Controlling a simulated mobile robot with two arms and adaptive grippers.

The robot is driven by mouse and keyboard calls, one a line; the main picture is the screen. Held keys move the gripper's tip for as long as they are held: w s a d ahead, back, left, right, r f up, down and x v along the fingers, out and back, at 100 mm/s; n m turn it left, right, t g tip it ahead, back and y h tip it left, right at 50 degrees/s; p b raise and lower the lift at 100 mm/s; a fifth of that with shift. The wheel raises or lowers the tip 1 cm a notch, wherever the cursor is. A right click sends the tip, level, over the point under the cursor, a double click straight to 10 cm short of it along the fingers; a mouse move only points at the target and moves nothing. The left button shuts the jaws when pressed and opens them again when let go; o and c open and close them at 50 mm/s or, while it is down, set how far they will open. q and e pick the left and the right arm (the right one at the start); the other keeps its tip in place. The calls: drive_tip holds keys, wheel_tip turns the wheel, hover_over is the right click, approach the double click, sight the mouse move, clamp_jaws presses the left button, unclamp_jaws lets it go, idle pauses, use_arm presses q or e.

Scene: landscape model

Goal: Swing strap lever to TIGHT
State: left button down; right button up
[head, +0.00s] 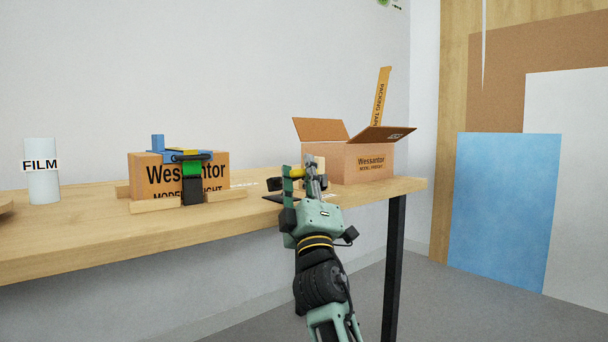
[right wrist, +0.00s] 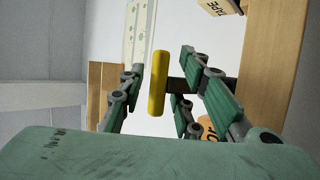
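A yellow handle (right wrist: 158,82) on a dark arm sits between the fingers of my right gripper (right wrist: 165,98) in the right wrist view. There is a visible gap on both sides of it, so the gripper is open around it. In the head view my right gripper (head: 306,178) is at the table's front edge, and the yellow handle (head: 297,172) shows by its fingers. The fingers hide most of the lever's mount. A dark plate (head: 274,198) lies on the table beside it; I cannot read TIGHT anywhere. My left gripper is not in view.
A closed cardboard box (head: 160,182) with a blue, green and black strap device (head: 191,168) sits on the wooden table (head: 90,240). A white FILM roll (head: 42,182) stands at left. An open box (head: 362,165) stands behind my right gripper. Boards lean at right.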

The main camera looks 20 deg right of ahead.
drive_tip(key=shift+d, duration=0.1)
drive_tip(key=v, duration=1.2)
